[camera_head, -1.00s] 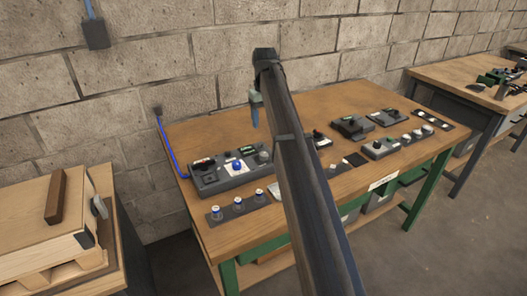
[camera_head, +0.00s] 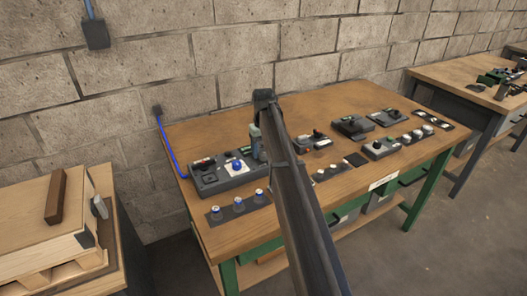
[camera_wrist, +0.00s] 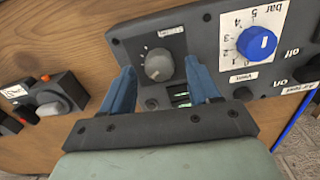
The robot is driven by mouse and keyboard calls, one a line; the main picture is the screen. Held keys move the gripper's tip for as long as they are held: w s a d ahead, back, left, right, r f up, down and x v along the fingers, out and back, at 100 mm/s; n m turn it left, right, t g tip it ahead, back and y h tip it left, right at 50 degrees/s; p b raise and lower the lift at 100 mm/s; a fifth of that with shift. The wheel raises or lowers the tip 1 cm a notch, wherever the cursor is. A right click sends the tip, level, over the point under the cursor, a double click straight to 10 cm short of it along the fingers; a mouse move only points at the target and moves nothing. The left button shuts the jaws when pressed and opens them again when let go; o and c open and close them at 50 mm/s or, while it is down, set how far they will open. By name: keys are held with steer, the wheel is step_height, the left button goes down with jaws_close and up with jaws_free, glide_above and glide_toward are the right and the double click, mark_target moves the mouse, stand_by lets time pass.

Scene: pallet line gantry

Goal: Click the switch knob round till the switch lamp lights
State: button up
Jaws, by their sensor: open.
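A round grey knob (camera_wrist: 158,65), apparently the switch knob, sits on the dark control panel (camera_head: 225,182) at the left of the bench. A small white label (camera_wrist: 170,31) is beside it. My gripper (camera_wrist: 159,64) is open, with one blue finger on each side of the knob in the wrist view. I cannot tell whether the fingers touch it. In the head view my gripper (camera_head: 257,148) is at the panel's right end and hides the knob there. Small green marks (camera_wrist: 181,96) show between the fingers; I cannot tell whether one is a lit lamp.
A blue knob (camera_wrist: 257,42) on a white bar scale is beside the grey knob on the same panel. A strip with several blue-and-white pieces (camera_head: 238,204) lies in front of the panel. Other control boxes (camera_head: 352,126) stand to the right. The back of the bench is clear.

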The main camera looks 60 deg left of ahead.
steer(key=shift+f, duration=0.4)
steer(key=c, duration=1)
